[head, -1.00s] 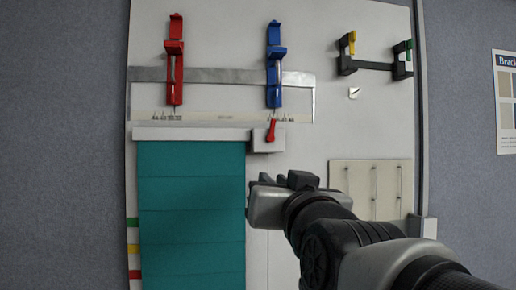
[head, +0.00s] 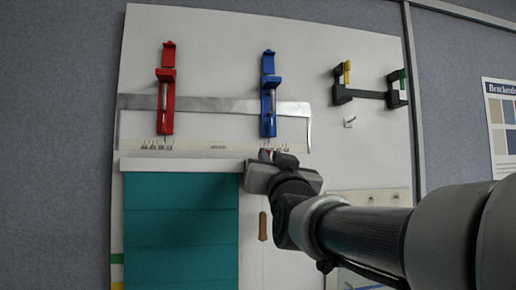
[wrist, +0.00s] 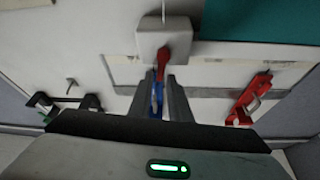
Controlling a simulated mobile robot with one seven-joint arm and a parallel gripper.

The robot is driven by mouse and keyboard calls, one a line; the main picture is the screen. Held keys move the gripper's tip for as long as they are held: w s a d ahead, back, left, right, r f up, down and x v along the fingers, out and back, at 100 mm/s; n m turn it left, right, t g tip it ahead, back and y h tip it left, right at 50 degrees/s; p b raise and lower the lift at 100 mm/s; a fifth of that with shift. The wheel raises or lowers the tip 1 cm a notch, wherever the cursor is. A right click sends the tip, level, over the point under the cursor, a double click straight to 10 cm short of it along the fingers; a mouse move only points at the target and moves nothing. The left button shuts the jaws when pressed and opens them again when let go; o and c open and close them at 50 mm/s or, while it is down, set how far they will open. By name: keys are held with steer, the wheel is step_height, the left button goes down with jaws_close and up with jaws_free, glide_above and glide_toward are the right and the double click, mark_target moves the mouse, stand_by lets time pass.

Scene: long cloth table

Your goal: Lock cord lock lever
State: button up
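The cord lock lever (wrist: 164,58) is a small red lever on a pale box (wrist: 152,42) at the right end of the blind's headrail (head: 180,165). In the upside-down wrist view it points from the box toward my gripper (wrist: 160,82). My gripper is open, with its two fingers to either side of the lever's free end; I cannot tell whether either touches it. In the head view my gripper (head: 268,160) hides the box and most of the lever. The teal blind (head: 180,230) hangs below the headrail.
Above are a red bracket (head: 165,95), a blue bracket (head: 268,95) and a metal strip (head: 215,104). A black bracket pair with a bar (head: 370,95) is at the upper right. A brown cord pull (head: 263,226) hangs below my gripper.

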steer(key=x, duration=0.4)
steer(key=shift+p, duration=0.35)
jaws_close()
steer(key=b, duration=0.1)
steer(key=n+b, duration=0.1)
steer(key=b, duration=0.1)
steer(key=shift+s+a+f+n+y, duration=0.1)
steer(key=shift+f+n+y, duration=0.2)
steer(key=shift+y, duration=0.1)
steer(key=shift+a+r+n+y+b, duration=0.2)
steer(key=shift+r+n+y+b, duration=0.15)
steer(key=shift+n, duration=0.35)
jaws_free()
